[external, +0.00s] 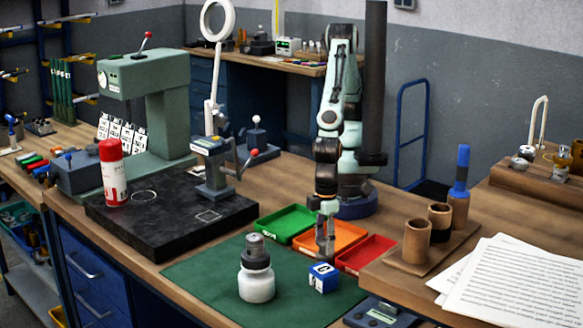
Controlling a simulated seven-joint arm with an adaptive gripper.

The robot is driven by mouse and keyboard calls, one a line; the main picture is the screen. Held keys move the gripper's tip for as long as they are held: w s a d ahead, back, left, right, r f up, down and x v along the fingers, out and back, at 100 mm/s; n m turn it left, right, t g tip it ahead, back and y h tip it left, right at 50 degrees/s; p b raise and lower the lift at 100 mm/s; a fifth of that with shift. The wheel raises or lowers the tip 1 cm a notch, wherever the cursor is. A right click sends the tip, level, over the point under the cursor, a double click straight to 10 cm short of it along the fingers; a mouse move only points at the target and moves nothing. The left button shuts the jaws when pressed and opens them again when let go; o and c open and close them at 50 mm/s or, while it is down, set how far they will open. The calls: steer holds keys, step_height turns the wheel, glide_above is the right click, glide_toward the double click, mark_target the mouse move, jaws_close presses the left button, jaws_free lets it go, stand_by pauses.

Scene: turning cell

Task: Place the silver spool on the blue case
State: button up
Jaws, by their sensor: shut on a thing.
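My gripper (325,247) points down in the external view, just above and behind the blue case. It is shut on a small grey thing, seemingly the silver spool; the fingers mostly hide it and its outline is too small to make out. The blue case (323,278) is a small blue box with white markings, standing on the green mat (205,285). Whether the held thing touches the case cannot be told from this view.
A white bottle (257,285) with a dark cap and grey top stands left of the case. Green (286,223), orange (345,236) and red (366,253) trays lie behind. Wooden cups (417,242) stand at right. The mat's left part is clear.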

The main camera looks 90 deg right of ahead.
mark_target(324, 252)
steer(key=shift+f, duration=1.35)
steer(key=shift+d, duration=0.1)
steer(key=o, duration=1.1)
steer(key=shift+f, duration=0.15)
steer(key=shift+o, duration=0.2)
